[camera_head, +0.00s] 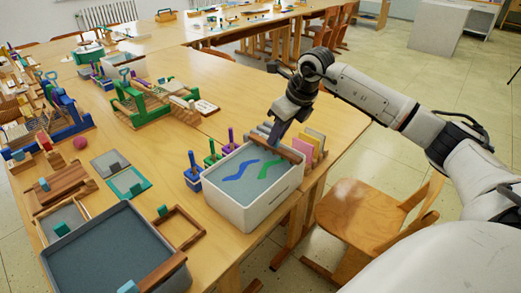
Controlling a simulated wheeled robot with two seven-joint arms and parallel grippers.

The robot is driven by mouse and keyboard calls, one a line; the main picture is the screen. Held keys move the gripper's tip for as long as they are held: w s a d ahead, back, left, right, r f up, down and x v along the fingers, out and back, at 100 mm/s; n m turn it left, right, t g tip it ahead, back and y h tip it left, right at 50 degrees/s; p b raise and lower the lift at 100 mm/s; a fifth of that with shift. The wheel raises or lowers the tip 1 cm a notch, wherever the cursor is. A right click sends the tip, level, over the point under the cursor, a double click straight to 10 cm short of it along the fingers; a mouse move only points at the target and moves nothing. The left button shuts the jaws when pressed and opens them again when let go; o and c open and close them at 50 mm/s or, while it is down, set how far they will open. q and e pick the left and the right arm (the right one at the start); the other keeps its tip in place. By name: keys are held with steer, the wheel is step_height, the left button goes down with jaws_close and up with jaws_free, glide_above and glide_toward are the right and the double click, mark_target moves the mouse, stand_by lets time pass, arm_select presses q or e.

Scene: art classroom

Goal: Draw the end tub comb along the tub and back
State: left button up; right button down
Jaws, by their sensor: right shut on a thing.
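The white tub (253,212) stands near the table's right edge. It holds grey liquid with a blue and a green wavy streak on it. The comb (287,151), a brown wooden bar, lies across the tub's far right end. My right gripper (277,133) comes down over that end and is shut on the comb. The exact grip is partly hidden by the gripper itself. My left gripper is not in view.
Blue, green and purple handled tools (210,152) stand behind the tub's left side. Upright coloured boards (314,142) stand close to the right gripper. A large dark tray (105,262) lies at front left. A wooden chair (362,213) stands right of the table.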

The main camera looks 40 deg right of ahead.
steer(key=shift+w+d+r, duration=0.1)
steer(key=shift+w+d, duration=0.1)
steer(key=shift+d, duration=1.4)
steer(key=c, duration=1.8)
jaws_free()
steer(key=v, duration=1)
steer(key=shift+s+r, duration=0.1)
